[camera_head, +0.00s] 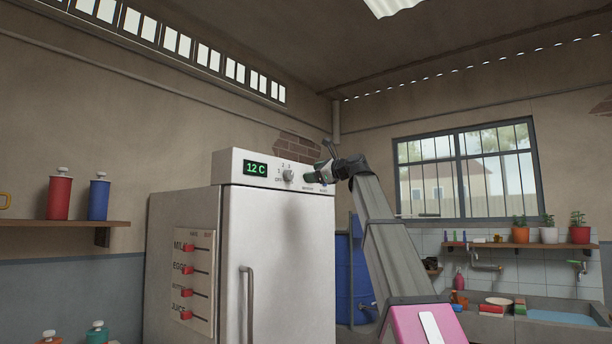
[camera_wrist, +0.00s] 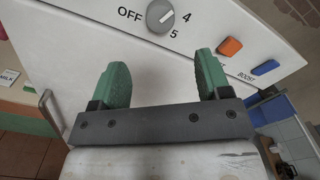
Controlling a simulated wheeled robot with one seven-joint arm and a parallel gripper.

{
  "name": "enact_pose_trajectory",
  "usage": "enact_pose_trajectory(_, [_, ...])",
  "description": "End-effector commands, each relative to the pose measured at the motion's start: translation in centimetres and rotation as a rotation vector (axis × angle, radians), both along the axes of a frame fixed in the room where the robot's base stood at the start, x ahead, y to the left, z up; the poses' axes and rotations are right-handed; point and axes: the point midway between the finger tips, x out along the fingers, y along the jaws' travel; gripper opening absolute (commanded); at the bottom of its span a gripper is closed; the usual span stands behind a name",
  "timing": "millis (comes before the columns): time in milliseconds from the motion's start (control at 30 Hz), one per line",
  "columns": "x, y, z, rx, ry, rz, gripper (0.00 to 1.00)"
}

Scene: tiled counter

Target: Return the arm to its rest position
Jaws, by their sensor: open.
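My gripper (camera_head: 318,176) is raised at the right end of the fridge's control panel in the head view, with my arm reaching up from the lower right. In the wrist view my gripper (camera_wrist: 162,82) has its two green fingers wide apart with nothing between them. The fingers point at the white control panel (camera_wrist: 100,22). Above and between them is the grey dial (camera_wrist: 160,16), and to the right are an orange button (camera_wrist: 230,47) and a blue button (camera_wrist: 265,67). I cannot tell whether the fingertips touch the panel.
The white fridge (camera_head: 290,260) stands left of my arm, its display reading 12 C. A blue barrel (camera_head: 352,265) is behind my arm. A shelf (camera_head: 60,223) with red and blue bottles is at left. A sink (camera_head: 560,312) and plant shelf (camera_head: 520,246) are at right.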

Motion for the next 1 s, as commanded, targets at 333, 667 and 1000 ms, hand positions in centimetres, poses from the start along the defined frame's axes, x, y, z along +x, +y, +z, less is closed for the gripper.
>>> enact_pose_trajectory(333, [-0.3, -0.4, 0.0, 0.000, 0.000, 0.001, 0.70])
enact_pose_trajectory(667, [-0.2, -0.4, -0.4, -0.007, 0.000, -0.001, 0.70])
enact_pose_trajectory(1000, [3.1, -1.4, -15.2, -0.256, -0.026, -0.045, 0.70])
